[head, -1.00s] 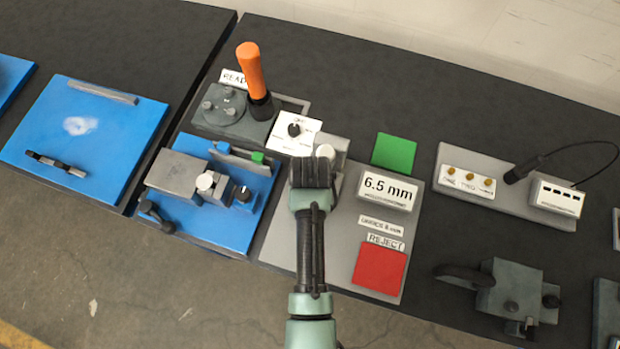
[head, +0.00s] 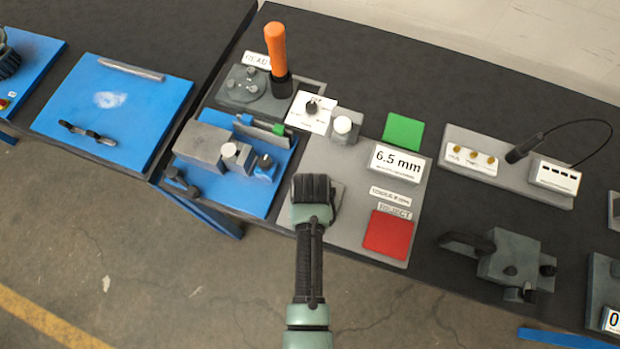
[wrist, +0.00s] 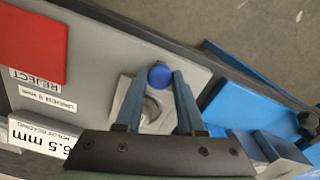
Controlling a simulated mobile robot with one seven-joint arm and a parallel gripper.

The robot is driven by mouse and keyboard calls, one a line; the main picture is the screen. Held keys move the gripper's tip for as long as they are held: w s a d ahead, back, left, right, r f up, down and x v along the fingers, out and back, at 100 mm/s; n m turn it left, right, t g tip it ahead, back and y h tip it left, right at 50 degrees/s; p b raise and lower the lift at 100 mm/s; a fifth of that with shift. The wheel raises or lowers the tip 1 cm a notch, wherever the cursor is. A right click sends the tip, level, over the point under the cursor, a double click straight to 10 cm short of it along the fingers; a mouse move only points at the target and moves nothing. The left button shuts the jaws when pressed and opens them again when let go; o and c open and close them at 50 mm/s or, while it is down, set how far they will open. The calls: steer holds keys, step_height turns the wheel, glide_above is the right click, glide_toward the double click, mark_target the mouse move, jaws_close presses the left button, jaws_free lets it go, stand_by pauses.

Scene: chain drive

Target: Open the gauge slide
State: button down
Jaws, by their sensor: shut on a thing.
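The gauge is a grey base plate (head: 350,240) with a white display reading 6.5 mm (head: 397,160). My gripper (head: 312,184) is over the plate's front left part and hides what it holds in the head view. In the wrist view, my gripper's (wrist: 160,82) fingers are shut on a round blue knob (wrist: 160,75). A light grey slide plate (wrist: 153,120) with a round recess shows below the knob, between the fingers. A white-topped post (head: 343,125) stands on a grey block behind my gripper.
A green pad (head: 403,132) and a red pad (head: 388,234) are on the right of the gauge. A blue fixture (head: 250,200) with grey blocks is on the left. An orange-handled lever (head: 276,50) stands upright behind. The table's front edge is near my gripper.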

steer(key=c, duration=0.5)
jaws_free()
step_height(320, 180, up, 13)
steer(key=shift+b, duration=0.75)
